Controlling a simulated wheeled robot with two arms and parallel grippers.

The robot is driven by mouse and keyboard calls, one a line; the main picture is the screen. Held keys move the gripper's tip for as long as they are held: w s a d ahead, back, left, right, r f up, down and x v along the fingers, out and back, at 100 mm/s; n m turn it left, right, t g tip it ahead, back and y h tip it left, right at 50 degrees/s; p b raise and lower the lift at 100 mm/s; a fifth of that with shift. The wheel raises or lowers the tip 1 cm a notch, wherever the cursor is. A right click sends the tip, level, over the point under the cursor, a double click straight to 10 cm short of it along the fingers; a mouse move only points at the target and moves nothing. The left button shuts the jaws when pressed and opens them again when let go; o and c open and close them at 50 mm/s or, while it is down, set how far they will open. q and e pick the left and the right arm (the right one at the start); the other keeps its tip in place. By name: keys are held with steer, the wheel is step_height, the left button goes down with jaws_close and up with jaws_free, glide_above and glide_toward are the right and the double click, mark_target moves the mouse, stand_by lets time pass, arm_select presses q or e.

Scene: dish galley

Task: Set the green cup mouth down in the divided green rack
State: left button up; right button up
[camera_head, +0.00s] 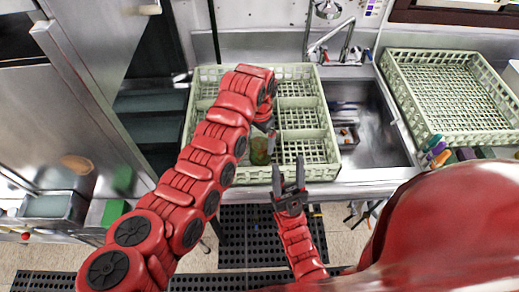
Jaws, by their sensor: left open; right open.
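The divided green rack (311,70) is pale green with several compartments and stands on the steel counter left of the sink. A green cup (259,152) is in a front compartment, near the middle of the rack's front. It is too small to tell which way its mouth faces. My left arm reaches over the rack and hides part of its left side. My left gripper (267,133) is open, pointing down close by the cup; whether it touches the cup I cannot tell. My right gripper (288,170) is open and empty, just in front of the rack's front edge.
A second pale green rack (392,75) stands right of the sink (375,125). A faucet (345,42) rises behind. Several coloured markers (436,150) stand at the front right. A steel basin (48,207) is at far left. Black mats (235,240) cover the floor.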

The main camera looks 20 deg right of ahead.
arm_select(q)
step_height(320, 180, up, 4)
steer(key=shift+w+r+b, duration=0.1)
steer(key=shift+r+b, duration=0.1)
steer(key=shift+b, duration=0.4)
steer(key=shift+r, duration=0.5)
